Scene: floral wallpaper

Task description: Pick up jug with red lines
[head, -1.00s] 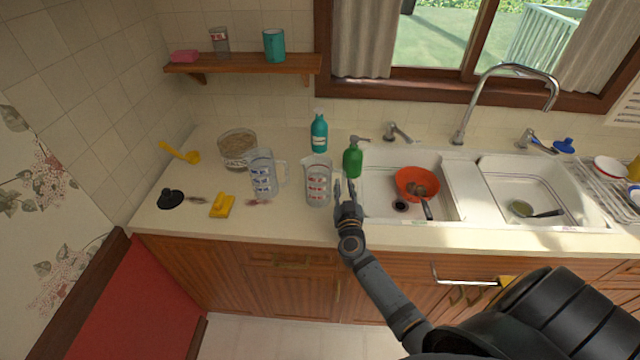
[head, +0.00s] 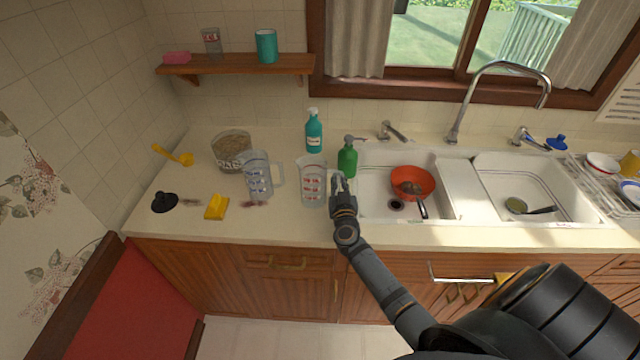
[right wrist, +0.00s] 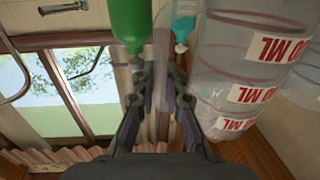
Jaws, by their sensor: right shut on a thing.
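The clear jug with red lines and red labels (head: 312,184) stands upright on the counter, left of the sink. My right gripper (head: 339,182) is at its right side, shut on the jug's clear handle. In the right wrist view the jug (right wrist: 250,70) fills the right side, and the gripper's fingers (right wrist: 160,80) are around the see-through handle, which is hard to make out. A similar clear jug with blue markings (head: 257,177) stands just to the left. My left gripper is out of view.
A green soap bottle (head: 347,160) stands close behind the gripper, and a teal bottle (head: 314,133) is further back. A yellow sponge (head: 216,207) and black plug (head: 165,201) lie at left.

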